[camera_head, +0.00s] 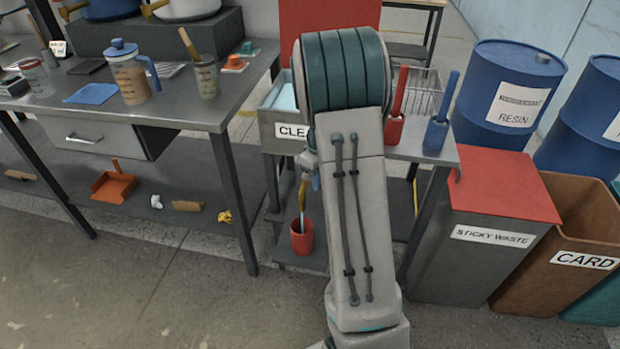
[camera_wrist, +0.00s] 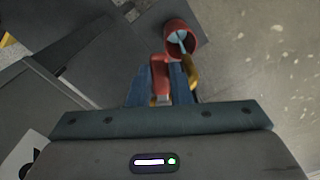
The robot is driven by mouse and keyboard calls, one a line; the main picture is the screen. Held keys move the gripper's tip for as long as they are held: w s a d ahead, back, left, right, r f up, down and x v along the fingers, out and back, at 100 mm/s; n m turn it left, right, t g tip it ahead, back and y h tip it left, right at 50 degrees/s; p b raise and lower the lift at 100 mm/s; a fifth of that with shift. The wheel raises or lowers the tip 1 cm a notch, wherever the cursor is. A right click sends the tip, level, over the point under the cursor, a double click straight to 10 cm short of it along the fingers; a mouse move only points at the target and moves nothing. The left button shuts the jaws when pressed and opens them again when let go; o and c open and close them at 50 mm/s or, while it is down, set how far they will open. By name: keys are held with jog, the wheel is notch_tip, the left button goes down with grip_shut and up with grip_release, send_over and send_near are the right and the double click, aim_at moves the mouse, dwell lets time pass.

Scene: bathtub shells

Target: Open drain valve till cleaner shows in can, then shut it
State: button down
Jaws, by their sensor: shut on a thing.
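The red can (camera_head: 302,239) stands on the low shelf under the cleaner tank (camera_head: 268,131); it also shows at the top of the wrist view (camera_wrist: 168,34). A brass spout (camera_head: 303,188) points down above it. Pale blue liquid runs from the spout into the can, and pale blue shows inside the can's mouth in the wrist view; its depth is unclear. My gripper (camera_wrist: 160,84) has its blue fingers shut on the red valve handle (camera_wrist: 159,68), beside the brass spout. In the head view my arm hides most of the gripper and the handle.
A steel bench (camera_head: 190,105) with jugs stands to the left. Red and blue brushes or handles stand on the right of the tank's stand. The sticky waste bin (camera_head: 480,250), card bin (camera_head: 560,240) and resin drum (camera_head: 505,95) crowd the right. Floor in front is clear.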

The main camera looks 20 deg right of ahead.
dwell(0.3)
jog(key=c, duration=1.3)
grip_release()
notch_tip(320, 180, up, 14)
jog(key=shift+f+p, duration=0.1)
jog(key=shift+p, duration=1)
